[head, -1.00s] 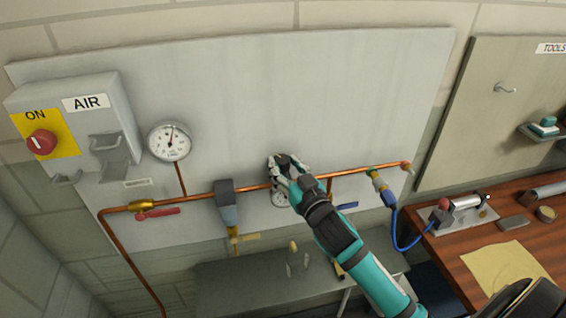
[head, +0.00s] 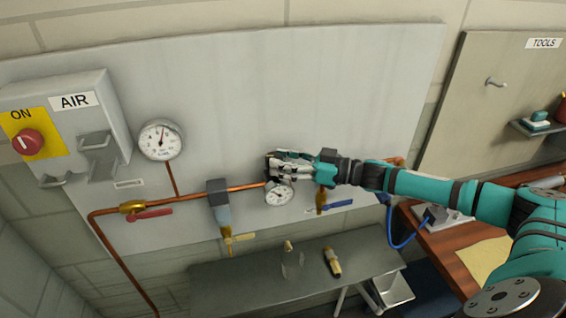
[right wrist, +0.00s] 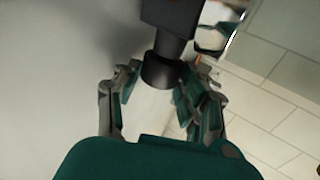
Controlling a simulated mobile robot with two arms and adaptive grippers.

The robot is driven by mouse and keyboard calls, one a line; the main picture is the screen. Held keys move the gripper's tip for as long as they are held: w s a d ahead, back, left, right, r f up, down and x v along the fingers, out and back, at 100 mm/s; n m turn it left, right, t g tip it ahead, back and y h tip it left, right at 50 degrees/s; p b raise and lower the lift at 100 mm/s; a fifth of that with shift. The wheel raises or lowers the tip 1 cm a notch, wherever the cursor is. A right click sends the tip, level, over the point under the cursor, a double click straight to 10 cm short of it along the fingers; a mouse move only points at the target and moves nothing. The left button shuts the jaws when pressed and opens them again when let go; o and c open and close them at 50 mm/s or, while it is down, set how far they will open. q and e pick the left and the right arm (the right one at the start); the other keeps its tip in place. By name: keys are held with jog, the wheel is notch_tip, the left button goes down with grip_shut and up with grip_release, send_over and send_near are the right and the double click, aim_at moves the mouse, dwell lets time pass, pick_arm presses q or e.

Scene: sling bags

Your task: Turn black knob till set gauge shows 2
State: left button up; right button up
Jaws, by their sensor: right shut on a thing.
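The set gauge (head: 279,193) is a small round white dial just below my right gripper in the head view. Its needle shows dark, but its figures are too small to read. My right gripper (head: 277,166) reaches in from the right, nearly level, and is shut on the black knob above the gauge. The fingers hide most of the knob in the head view. In the right wrist view the black knob (right wrist: 161,69) stands between the fingers, below a wider black block. My left gripper is not in view.
A larger gauge (head: 160,140) hangs at the left beside the AIR box (head: 75,125) with its red switch. A copper pipe (head: 185,198) with a red-handled valve and a filter (head: 219,203) runs across the panel. A grey bench (head: 230,285) stands below.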

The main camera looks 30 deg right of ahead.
jog(key=shift+w+d+n+g+y, duration=0.1)
jog(key=shift+n+g+y, duration=0.4)
jog(key=shift+n+g, duration=0.1)
jog(key=shift+g, duration=0.3)
jog(key=o, duration=1.2)
jog(key=shift+c, duration=0.2)
jog(key=v, duration=0.7)
jog(key=shift+s+d, duration=0.2)
jog(key=shift+d, duration=0.15)
jog(key=shift+f, duration=0.1)
